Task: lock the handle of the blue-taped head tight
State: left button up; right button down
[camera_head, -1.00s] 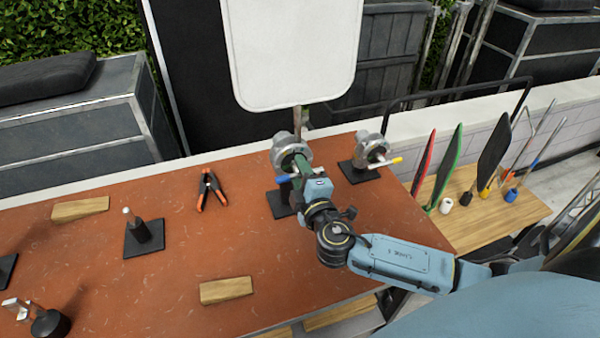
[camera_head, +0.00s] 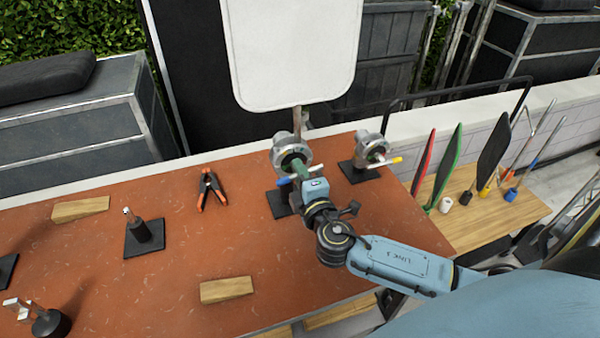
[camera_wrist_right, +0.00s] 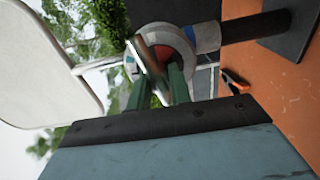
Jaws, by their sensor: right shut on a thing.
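The blue-taped head (camera_head: 287,146) is a round grey grip head on a black base plate, at the back middle of the table. My right gripper (camera_head: 299,170) is at the front of this head, shut on the handle. In the right wrist view the green fingers (camera_wrist_right: 154,88) close around the metal handle bar (camera_wrist_right: 150,66) in front of the round head (camera_wrist_right: 172,42), and blue tape (camera_wrist_right: 207,38) shows on the post. The far end of the handle is partly hidden by my gripper. My left gripper is not in view.
A second head (camera_head: 371,148) with a yellow-tipped handle stands close on the right. A white panel (camera_head: 292,50) rises behind the blue-taped head.

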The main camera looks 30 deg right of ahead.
jog(key=c, duration=1.3)
grip_release()
jog(key=shift+s, duration=0.1)
jog(key=b+v, duration=0.2)
jog(key=v, duration=1.1)
jog(key=shift+a+b, duration=0.15)
jog(key=shift+b, duration=0.15)
